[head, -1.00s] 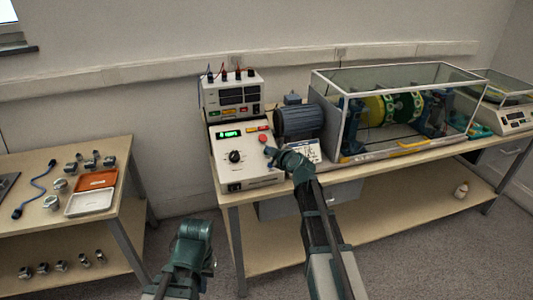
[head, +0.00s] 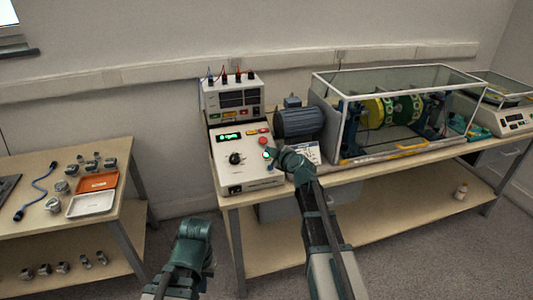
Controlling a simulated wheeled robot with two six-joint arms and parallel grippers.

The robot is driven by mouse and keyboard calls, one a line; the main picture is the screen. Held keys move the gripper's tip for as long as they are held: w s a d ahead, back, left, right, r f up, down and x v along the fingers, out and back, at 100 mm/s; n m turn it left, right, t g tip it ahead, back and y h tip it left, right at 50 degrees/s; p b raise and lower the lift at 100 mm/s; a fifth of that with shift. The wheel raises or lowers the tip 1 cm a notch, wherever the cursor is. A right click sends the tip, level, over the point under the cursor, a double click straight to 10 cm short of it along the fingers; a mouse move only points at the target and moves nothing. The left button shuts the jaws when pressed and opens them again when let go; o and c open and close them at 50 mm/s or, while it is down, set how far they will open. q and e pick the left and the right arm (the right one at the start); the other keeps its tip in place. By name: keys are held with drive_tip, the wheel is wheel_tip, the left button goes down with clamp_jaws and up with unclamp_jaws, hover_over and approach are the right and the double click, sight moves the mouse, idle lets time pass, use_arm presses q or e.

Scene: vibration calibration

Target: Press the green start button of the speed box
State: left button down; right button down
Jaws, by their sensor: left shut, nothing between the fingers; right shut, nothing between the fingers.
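The speed box (head: 245,178) is the beige sloped panel at the left end of the long bench. It has a green display (head: 230,137), a black knob (head: 235,158) and a red button (head: 263,141). The green start button (head: 266,156) shows bright green below the red one. My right gripper (head: 272,153) is shut and empty, its tip at the right edge of the green button; I cannot tell whether it touches. My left gripper (head: 196,226) is shut and empty, low in front of the gap between the benches.
A meter unit (head: 232,97) with coloured plugs stands behind the speed box. A motor (head: 298,122) and a glass-walled rotor case (head: 400,85) stand to the right. The left table (head: 128,185) holds an orange tray (head: 97,181), a white tray (head: 90,204) and several metal parts.

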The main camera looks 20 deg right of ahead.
drive_tip(key=r+p, duration=0.1)
drive_tip(key=s+r+p, duration=0.1)
drive_tip(key=r+p, duration=0.1)
drive_tip(key=s+r+p, duration=0.1)
drive_tip(key=shift+s+r, duration=0.1)
drive_tip(key=shift+r, duration=0.15)
idle(0.4)
idle(0.4)
